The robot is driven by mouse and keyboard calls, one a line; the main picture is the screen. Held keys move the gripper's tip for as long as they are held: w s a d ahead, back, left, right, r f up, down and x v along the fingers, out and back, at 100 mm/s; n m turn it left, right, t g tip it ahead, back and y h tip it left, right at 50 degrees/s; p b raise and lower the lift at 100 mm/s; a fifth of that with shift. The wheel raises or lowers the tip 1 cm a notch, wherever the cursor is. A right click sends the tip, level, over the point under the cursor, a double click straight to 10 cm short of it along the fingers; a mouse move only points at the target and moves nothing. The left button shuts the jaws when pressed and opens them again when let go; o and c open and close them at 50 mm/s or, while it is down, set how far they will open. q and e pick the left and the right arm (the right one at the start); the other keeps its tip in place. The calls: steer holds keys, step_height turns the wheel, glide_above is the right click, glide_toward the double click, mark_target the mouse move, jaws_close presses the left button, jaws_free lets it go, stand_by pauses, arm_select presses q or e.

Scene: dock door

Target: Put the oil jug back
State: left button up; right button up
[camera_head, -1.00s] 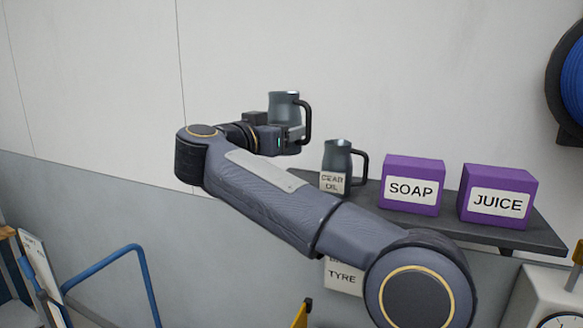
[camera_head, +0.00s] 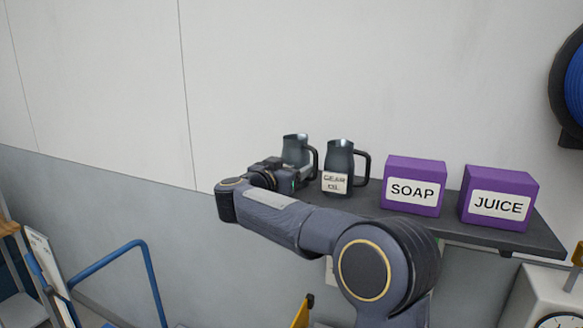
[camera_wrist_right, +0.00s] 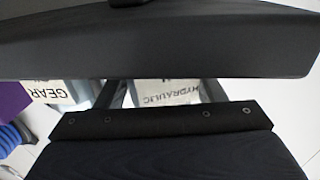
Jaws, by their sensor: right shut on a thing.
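A grey metal jug (camera_head: 295,149) with a black handle is held in my right gripper (camera_head: 296,180) at the left end of the dark shelf (camera_head: 475,232). It looks upright; its lower part is hidden behind my gripper and arm, so I cannot tell whether it touches the shelf. A matching jug labelled GEAR OIL (camera_head: 341,160) stands on the shelf just to its right. In the right wrist view a white label reading HYDRAULIC (camera_wrist_right: 168,92) shows between dark gripper parts, and the GEAR label (camera_wrist_right: 52,90) shows at left. My left gripper is not in view.
Purple boxes labelled SOAP (camera_head: 414,184) and JUICE (camera_head: 498,196) stand on the shelf to the right. A blue hose reel (camera_head: 573,85) hangs at upper right. A blue rail (camera_head: 110,258) stands at lower left. The wall is close behind the shelf.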

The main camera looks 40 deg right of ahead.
steer(key=shift+f, duration=0.1)
steer(key=o, duration=1.2)
steer(key=shift+c, duration=0.2)
steer(key=b+v, duration=0.3)
steer(key=v, duration=0.9)
steer(key=shift+b, duration=0.3)
